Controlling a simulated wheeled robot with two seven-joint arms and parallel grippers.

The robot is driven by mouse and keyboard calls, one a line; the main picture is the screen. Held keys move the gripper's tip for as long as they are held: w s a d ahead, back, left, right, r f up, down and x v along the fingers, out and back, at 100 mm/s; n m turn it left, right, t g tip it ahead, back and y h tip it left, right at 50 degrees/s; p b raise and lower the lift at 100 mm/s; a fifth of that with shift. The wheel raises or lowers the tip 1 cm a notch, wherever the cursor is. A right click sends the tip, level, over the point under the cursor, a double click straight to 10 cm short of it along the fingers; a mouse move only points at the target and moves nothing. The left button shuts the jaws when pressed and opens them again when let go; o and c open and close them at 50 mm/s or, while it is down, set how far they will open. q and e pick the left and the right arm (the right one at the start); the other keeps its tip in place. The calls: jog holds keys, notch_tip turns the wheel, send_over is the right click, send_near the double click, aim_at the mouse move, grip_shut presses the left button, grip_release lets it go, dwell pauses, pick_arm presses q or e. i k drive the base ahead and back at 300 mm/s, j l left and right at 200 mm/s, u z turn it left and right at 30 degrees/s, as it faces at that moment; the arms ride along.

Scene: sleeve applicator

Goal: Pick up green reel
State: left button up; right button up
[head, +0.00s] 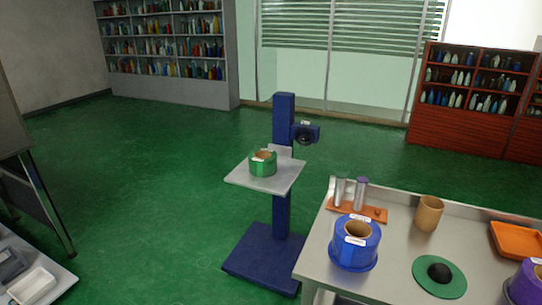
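The green reel (262,163) sits on the pale square platform (276,182) of a blue stand in the middle of the head view. It has a brownish core and a white label on its top rim. Neither of my grippers shows in the head view, and nothing is seen touching the reel.
The blue stand (283,219) has a wide base on the green floor. A metal table (394,221) at right holds a blue reel (355,243), a tan cup (428,213), an orange tray (517,240) and a green disc (422,275). Floor left of the stand is clear.

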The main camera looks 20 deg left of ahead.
aim_at(263, 163)
jog(key=i+j+z, duration=0.1)
jog(key=j+z, duration=0.3)
jog(key=j, duration=0.5)
jog(key=j+z, duration=0.35)
jog(key=j, duration=0.6)
jog(key=k+j+z, duration=0.1)
jog(key=j+z, duration=0.3)
jog(key=j, duration=0.5)
